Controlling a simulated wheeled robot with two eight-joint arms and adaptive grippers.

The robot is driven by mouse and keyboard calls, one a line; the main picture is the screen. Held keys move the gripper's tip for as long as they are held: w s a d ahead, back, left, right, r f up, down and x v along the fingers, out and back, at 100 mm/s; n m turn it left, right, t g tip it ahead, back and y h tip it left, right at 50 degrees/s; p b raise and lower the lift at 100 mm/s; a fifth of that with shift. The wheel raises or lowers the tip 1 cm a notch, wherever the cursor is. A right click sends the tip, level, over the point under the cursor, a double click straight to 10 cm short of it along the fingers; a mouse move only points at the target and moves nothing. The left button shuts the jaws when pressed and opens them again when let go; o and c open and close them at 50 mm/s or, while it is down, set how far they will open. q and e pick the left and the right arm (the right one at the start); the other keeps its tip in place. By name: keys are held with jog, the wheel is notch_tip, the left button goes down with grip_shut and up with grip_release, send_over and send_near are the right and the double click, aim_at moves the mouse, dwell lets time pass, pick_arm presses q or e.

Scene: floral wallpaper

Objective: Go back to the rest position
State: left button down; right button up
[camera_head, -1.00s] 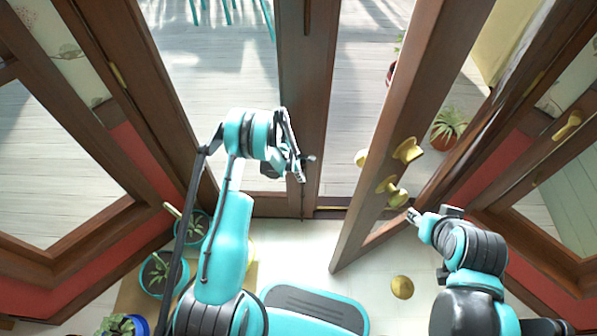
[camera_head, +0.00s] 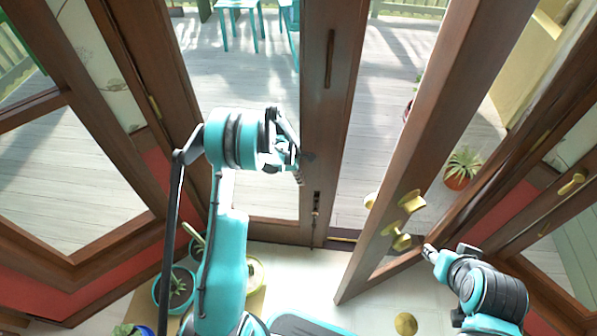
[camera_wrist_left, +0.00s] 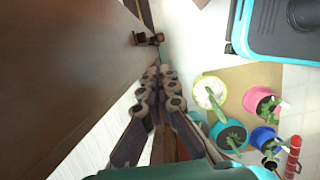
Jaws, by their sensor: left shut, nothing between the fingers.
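My left gripper (camera_head: 288,150) is raised in front of the closed left door leaf (camera_head: 317,120), shut and empty. In the left wrist view its fingers (camera_wrist_left: 160,80) lie together with nothing between them. The brown door surface (camera_wrist_left: 70,60) fills the left of that view. My right gripper (camera_head: 432,253) is low at the right, just beside the brass handles (camera_head: 402,238) of the open right door leaf (camera_head: 440,120). It is small and seen from behind, so its jaws cannot be made out, and contact with the door cannot be told.
Potted plants (camera_head: 176,290) stand at the lower left, near my left arm; they also show in the left wrist view (camera_wrist_left: 232,135). A brass floor knob (camera_head: 405,324) sits on the pale floor. Outside is a wooden deck (camera_head: 250,85) with teal chairs and a potted plant (camera_head: 462,168).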

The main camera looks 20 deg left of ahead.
pick_arm(q)
jog(key=s+d+r+m+t+y, duration=0.15)
jog(key=s+r+m, duration=0.3)
jog(key=r, duration=0.65)
jog(key=s+d+r+m+t, duration=0.1)
jog(key=s+d+r+m, duration=0.3)
jog(key=r, duration=0.7)
jog(key=s+d+r+m+t, duration=0.1)
jog(key=s+r+m+t, duration=0.1)
jog(key=s+m, duration=0.4)
jog(key=s+d+r+m+t+y, duration=0.1)
jog(key=s+r+m+t, duration=0.1)
jog(key=s+m, duration=0.4)
jog(key=s+r, duration=0.1)
jog(key=s, duration=0.3)
jog(key=shift+s+d+r+m, duration=0.15)
jog(key=shift+s+r+m, duration=0.1)
jog(key=shift+s+m, duration=0.1)
